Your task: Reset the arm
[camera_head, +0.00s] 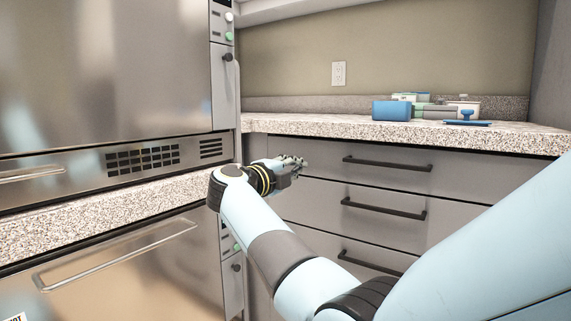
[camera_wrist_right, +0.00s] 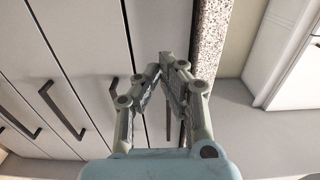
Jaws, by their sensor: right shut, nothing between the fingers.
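My right arm reaches in from the lower right of the head view. Its gripper (camera_head: 298,163) is in front of the drawer unit, just below the countertop edge and close to the autoclave's side. In the right wrist view the gripper (camera_wrist_right: 168,68) has its fingertips together with nothing between them. It is shut and empty. The drawer fronts and the counter's speckled edge lie beyond the fingers there. My left gripper does not show in either view.
Steel autoclave bays (camera_head: 110,70) stand at the left, with bar handles and a side panel. A speckled countertop (camera_head: 330,128) holds a blue box (camera_head: 391,111) and a few small items. Drawers with dark handles (camera_head: 386,163) are below, all closed. A wall outlet (camera_head: 339,73) is behind.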

